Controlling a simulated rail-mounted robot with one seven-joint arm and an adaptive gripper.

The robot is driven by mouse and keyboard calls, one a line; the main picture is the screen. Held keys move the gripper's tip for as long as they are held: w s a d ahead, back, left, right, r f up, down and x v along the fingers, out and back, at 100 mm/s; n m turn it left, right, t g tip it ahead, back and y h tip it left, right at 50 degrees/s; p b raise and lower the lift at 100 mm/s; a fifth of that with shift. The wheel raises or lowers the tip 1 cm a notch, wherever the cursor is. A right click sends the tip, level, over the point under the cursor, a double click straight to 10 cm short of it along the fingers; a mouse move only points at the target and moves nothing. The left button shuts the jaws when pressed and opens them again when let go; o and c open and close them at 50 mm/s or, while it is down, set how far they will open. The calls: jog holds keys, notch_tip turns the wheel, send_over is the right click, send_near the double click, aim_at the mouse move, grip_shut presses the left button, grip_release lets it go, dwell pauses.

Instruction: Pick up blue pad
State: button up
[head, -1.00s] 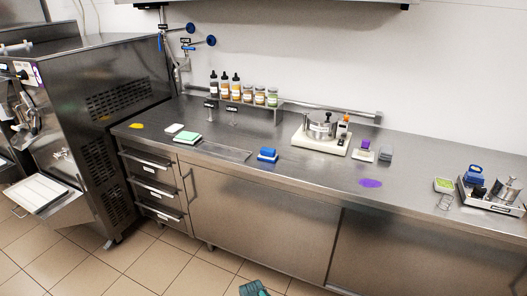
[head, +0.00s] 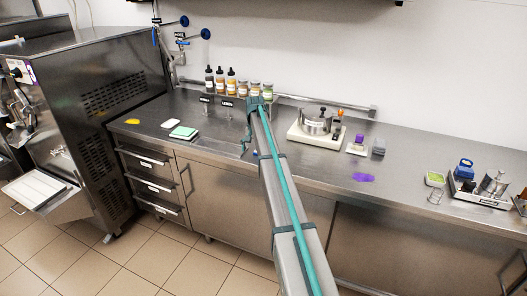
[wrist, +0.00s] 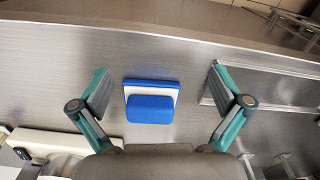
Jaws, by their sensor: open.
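The blue pad (wrist: 152,108) lies flat on the steel counter in the wrist view, a blue block with a white layer and a blue base. In the head view my arm hides nearly all of it; only a small blue bit shows beside the arm. My gripper (wrist: 160,88) is open and empty above the pad. One finger is on each side of the pad, with clear gaps to both. In the head view my gripper (head: 247,143) hangs from the arm's end over the counter, partly hidden.
A shallow steel tray (wrist: 270,112) lies to the right in the wrist view. A white base with a pot (wrist: 48,142) is at lower left. In the head view, a green pad (head: 183,132) and a white pad (head: 169,125) lie left, with bottles (head: 220,80) behind. A purple spill (head: 363,177) is right.

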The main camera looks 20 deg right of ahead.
jog(key=shift+m, duration=0.7)
jog(key=w+d+r, duration=0.1)
jog(key=d+r, duration=0.1)
jog(key=w+d+r, duration=0.2)
jog(key=r, duration=0.1)
jog(key=w+d+r, duration=0.2)
jog(key=r, duration=0.1)
jog(key=shift+w+r, duration=0.1)
jog(key=shift+w, duration=0.1)
notch_tip(320, 180, down, 5)
jog(key=shift+f+p, duration=0.1)
jog(key=shift+p, duration=0.8)
jog(key=shift+s+f+p, duration=0.1)
jog(key=shift+f+p, duration=1.25)
jog(key=shift+f, duration=1.3)
jog(key=c, duration=1.2)
